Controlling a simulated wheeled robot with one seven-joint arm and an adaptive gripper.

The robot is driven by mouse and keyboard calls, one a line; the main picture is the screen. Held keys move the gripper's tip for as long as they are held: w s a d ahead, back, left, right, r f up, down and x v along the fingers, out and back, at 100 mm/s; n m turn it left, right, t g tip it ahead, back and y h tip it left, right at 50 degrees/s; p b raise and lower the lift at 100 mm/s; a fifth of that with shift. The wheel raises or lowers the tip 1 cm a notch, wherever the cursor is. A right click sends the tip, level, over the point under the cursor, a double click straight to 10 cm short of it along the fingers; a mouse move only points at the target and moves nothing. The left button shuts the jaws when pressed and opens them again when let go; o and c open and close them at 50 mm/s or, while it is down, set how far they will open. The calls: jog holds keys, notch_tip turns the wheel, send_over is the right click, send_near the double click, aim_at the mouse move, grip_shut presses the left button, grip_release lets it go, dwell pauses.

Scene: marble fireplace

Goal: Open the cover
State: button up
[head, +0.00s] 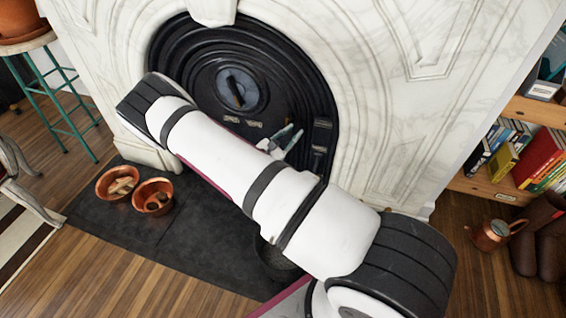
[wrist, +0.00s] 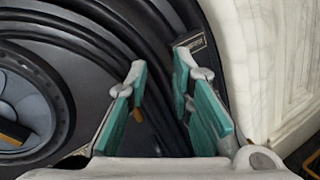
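The black arched fireplace cover (head: 300,85) fills the marble opening. Its round centre plate (head: 262,92) has a dark bar-like piece across it and looks closed. In the wrist view, part of the round plate (wrist: 62,88) shows at the left, with ribbed black metal around it. My gripper (head: 288,137) is in front of the cover's lower right part, partly hidden by my arm. In the wrist view my gripper (wrist: 160,68) has its teal-padded fingers apart with nothing held between them. A small brass-coloured piece (wrist: 137,115) shows beside the left finger. I cannot tell whether anything touches.
The white marble surround (wrist: 258,60) stands close on the gripper's right. Two copper bowls (head: 153,197) sit on the dark hearth (head: 190,240) at the left. A green stool (head: 66,128) stands far left. A bookshelf (head: 500,190) and a copper pot (head: 490,234) are at the right.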

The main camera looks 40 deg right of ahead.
notch_tip(320, 180, down, 24)
jog(key=w+a+n+t+y+b, duration=0.1)
jog(key=a+n+t+y+b, duration=0.2)
jog(key=n+t+y+b, duration=0.6)
jog(key=w+d+h, duration=0.1)
jog(key=w+d, duration=0.2)
jog(key=w+d+n+h+b, duration=0.1)
jog(key=w+d, duration=0.2)
jog(key=w, duration=0.1)
jog(key=w+d+n+h+b, duration=0.1)
jog(key=w+d, duration=0.2)
jog(key=shift+w+d+g, duration=0.15)
jog(key=shift+g, duration=0.25)
grip_shut()
